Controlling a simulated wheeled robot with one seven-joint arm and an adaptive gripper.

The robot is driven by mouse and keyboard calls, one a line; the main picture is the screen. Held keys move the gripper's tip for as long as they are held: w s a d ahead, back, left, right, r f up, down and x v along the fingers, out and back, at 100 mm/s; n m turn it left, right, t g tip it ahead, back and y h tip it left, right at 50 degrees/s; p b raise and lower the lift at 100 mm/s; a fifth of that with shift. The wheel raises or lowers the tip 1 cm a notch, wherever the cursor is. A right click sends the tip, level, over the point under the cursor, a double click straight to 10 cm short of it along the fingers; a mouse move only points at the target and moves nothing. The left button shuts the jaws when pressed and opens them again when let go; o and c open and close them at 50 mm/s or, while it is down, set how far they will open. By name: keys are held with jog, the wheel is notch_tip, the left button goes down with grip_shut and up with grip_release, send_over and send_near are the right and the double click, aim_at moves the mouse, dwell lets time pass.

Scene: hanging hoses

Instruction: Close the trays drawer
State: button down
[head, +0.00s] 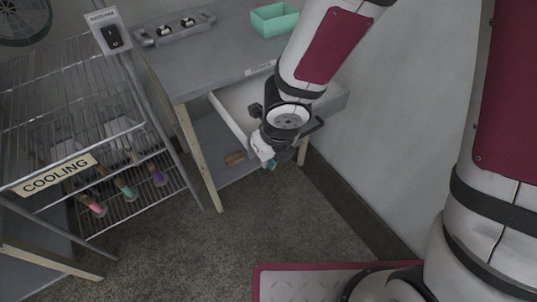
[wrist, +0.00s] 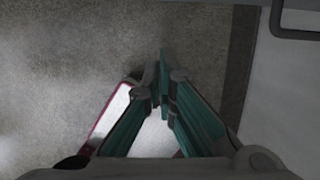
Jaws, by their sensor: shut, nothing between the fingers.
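The drawer (head: 228,112) under the grey worktable is pulled out, its pale left wall and part of its inside showing. My forearm hides much of its front. A dark bar handle (head: 317,125) shows just right of my wrist; what looks like the same handle is at the upper right of the wrist view (wrist: 300,34). A small label (head: 260,68), too small to read, is on the table edge above the drawer. My gripper (head: 271,163) points down by the drawer's front, its teal fingers (wrist: 164,75) shut and empty. I cannot tell whether it touches the drawer.
A wire rack marked COOLING (head: 55,174) stands left, with several coloured-ended hoses. The worktable (head: 205,70) holds a green bin (head: 274,20) and a grey holder (head: 180,28). A wall closes the right; the floor in front is clear.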

jog(key=w+a+f+b, duration=0.1)
jog(key=w+a+f, duration=0.1)
jog(key=w+f, duration=0.1)
jog(key=shift+w+a+f, duration=0.25)
jog(key=shift+w+a, duration=0.1)
jog(key=shift+w, duration=0.2)
dwell(0.3)
